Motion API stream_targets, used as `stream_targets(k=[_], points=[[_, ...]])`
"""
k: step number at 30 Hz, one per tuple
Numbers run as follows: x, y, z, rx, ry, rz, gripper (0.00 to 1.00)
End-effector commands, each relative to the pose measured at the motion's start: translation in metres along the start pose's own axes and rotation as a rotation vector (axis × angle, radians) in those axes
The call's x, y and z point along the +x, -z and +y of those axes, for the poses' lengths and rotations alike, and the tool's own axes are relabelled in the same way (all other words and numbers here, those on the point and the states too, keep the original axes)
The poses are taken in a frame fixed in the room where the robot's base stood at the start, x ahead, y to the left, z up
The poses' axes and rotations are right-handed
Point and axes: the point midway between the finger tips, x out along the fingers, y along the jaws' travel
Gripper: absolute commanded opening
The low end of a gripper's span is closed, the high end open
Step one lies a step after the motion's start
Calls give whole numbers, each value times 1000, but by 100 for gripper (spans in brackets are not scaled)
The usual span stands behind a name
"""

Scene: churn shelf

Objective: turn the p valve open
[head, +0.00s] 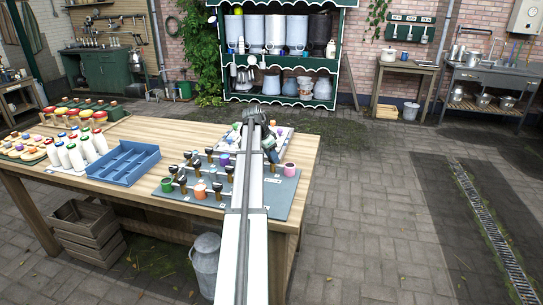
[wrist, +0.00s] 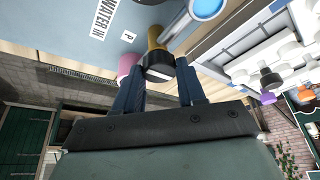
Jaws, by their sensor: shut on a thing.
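The p valve (wrist: 157,38) shows in the wrist view as a brass-coloured body with a black handle that has a white stripe. It sits by a small "P" label (wrist: 128,37) on the grey-blue board (wrist: 70,18). My gripper (wrist: 160,72) is shut on the black handle, one dark finger on each side. The stripe runs roughly across the picture; I cannot tell how far the valve is turned. In the head view my gripper (head: 269,148) is over the board's far right part, and my arm hides much of the board and the valve.
A pink cup (wrist: 128,64) is close beside the valve, left of it in the wrist view. A silver-rimmed blue round part (wrist: 207,8) is close on the other side. Several other valves and coloured cups stand on the board. A blue tray (head: 125,161) and white bottles (head: 76,157) are to the left.

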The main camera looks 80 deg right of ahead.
Motion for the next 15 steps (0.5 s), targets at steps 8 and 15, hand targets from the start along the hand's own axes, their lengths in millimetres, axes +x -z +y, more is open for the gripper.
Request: stream_targets(k=[8, 15], points=[[0, 0, 0, -2, 0, 0, 9], [0, 0, 1, -49, 19, -2, 9]])
